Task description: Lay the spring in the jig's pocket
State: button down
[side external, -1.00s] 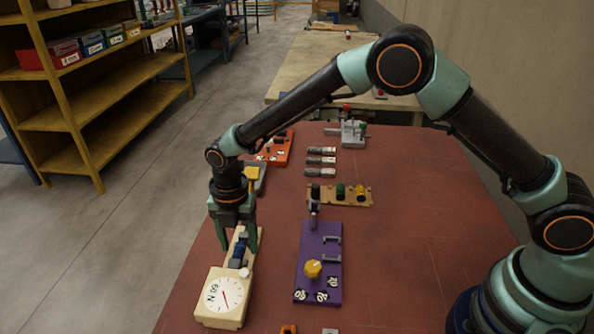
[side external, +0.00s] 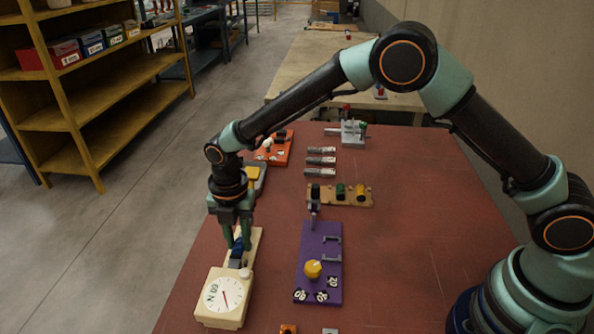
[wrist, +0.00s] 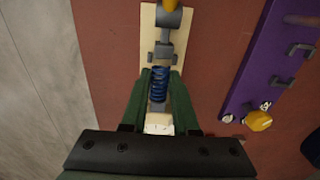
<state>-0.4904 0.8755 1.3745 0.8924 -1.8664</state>
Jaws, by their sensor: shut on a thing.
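A blue coil spring (wrist: 159,82) lies lengthwise over the cream dial device (side external: 215,310), in line with its grey end fittings (wrist: 166,50). My gripper (side external: 238,246) is low over this device, with its green fingers on either side of the spring and shut on it. The spring shows only as a small blue patch in the side view (side external: 236,258), partly hidden by the fingers. The dial reads "60 N" and has a red needle. A purple plate (side external: 311,240) with grey brackets and a yellow knob (side external: 313,269) lies to the right. I cannot tell which is the jig.
A wooden rack (side external: 333,200) with black, green and yellow pieces stands behind the purple plate. Several grey strips (side external: 320,160), an orange board (side external: 277,152) and a grey clamp (side external: 352,132) lie further back. The right of the red tabletop (side external: 420,240) is clear.

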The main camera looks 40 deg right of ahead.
notch_tip(320, 180, up, 18)
send_over(332, 247)
notch_tip(332, 247, down, 11)
jog(key=shift+r, duration=0.15)
jog(key=shift+f, duration=2.95)
jog(key=shift+f, duration=0.9)
jog(key=c, duration=0.6)
grip_release()
